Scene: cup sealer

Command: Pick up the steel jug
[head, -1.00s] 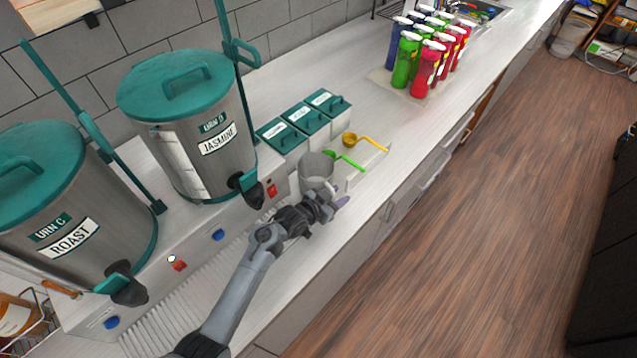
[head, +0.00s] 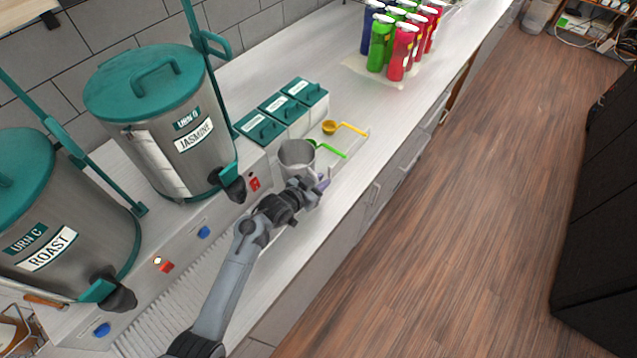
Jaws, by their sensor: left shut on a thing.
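The steel jug (head: 296,158) is a grey, open-topped cup. It is upright at the counter's drip-tray end, in front of the teal-lidded boxes. My left gripper (head: 310,192) is at the jug's near side, low on its body, and is shut on it. The fingers are small and partly hidden by the wrist, so the exact grip point is unclear. The jug's base is hidden behind the gripper, so I cannot tell if it touches the counter. My right gripper is out of view.
A green scoop (head: 332,149) and a yellow scoop (head: 346,128) lie just right of the jug. The jasmine urn (head: 165,125) and roast urn (head: 60,230) stand left. Several coloured bottles (head: 402,52) stand at the back. The counter between boxes and bottles is clear.

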